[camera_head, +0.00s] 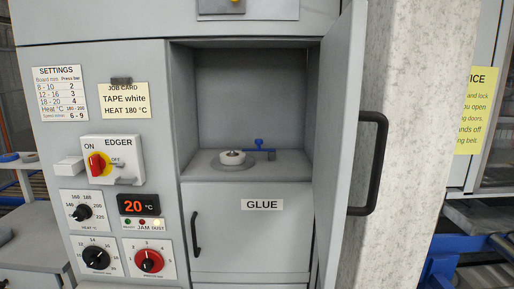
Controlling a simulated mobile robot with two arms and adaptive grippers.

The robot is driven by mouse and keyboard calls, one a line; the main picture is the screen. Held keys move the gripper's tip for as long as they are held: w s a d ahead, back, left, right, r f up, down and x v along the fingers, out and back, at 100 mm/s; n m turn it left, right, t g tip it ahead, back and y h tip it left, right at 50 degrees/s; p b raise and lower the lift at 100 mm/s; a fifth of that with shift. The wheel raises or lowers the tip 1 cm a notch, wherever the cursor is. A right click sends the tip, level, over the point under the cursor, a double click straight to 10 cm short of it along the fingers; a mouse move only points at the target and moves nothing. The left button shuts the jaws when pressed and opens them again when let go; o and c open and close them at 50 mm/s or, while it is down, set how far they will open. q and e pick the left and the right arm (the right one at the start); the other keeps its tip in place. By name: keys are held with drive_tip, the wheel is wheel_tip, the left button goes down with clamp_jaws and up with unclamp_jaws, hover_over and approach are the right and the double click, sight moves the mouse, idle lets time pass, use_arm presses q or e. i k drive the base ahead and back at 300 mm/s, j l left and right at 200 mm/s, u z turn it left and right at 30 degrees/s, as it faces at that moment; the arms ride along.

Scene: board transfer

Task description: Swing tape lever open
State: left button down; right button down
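A small blue lever (259,144) stands at the back right of the open compartment (250,95), beside a white tape roll (232,157). The roll lies on a round grey disc on the compartment floor. The lever appears to have a blue arm pointing sideways; whether it touches the roll is too small to tell. The tall compartment door (338,150) stands open on the right, with a black handle (374,165). Neither of my grippers is in view.
Below is a closed GLUE door (250,235) with a black handle. A pale speckled board (420,100) stands right of the open door.

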sight(259, 142)
drive_tip(key=j, duration=0.6)
drive_tip(key=i+j+u, duration=0.1)
drive_tip(key=j, duration=1.1)
drive_tip(key=i+j+u, duration=0.1)
drive_tip(key=j, duration=0.5)
